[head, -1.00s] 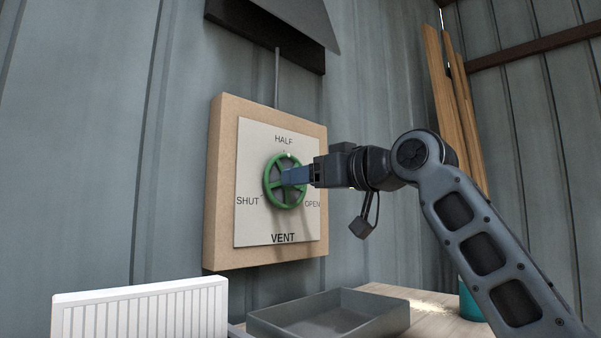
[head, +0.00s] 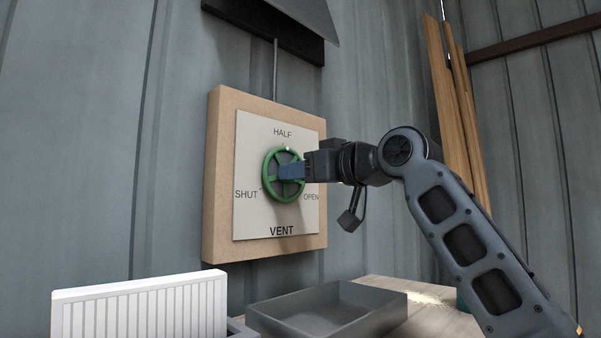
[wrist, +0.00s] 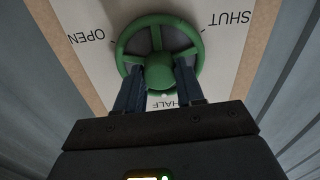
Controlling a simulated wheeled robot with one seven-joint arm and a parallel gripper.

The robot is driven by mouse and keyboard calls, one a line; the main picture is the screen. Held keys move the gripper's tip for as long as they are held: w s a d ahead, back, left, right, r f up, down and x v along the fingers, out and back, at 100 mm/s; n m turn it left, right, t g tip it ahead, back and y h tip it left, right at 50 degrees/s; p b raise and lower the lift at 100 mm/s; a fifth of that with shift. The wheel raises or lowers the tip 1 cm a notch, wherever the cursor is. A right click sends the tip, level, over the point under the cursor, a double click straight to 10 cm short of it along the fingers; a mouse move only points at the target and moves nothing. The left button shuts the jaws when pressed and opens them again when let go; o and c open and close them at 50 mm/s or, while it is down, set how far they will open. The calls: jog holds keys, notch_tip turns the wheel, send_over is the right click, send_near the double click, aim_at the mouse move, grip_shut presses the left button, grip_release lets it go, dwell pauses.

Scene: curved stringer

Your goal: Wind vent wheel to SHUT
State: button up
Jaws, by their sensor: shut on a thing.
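The green vent wheel (head: 267,178) sits on a pale plate (head: 252,150) lettered HALF at the top, SHUT at the left, OPEN at the right and VENT below. A small white mark on its rim is at the top, near HALF. My gripper (head: 283,172) reaches in from the right, its blue fingers at the wheel's middle. In the wrist view the plate appears upside down. There the wheel (wrist: 122,50) fills the top middle, and my gripper (wrist: 159,82) is shut with one finger on each side of the hub.
The plate is on a wooden board (head: 219,180) on a corrugated metal wall. A thin rod (head: 276,70) runs up from the board to a dark flap. Below are a grey tray (head: 340,315) on a table and a white ribbed panel (head: 140,305). Timber planks (head: 455,110) lean at the right.

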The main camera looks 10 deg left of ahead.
jog(key=shift+c, duration=0.5)
jog(key=shift+n, duration=0.3)
jog(key=n+b, duration=0.3)
jog(key=n, duration=2)
jog(key=shift+f+b, duration=0.2)
jog(key=shift+b, duration=0.2)
jog(key=shift+n, duration=0.3)
jog(key=o, duration=1)
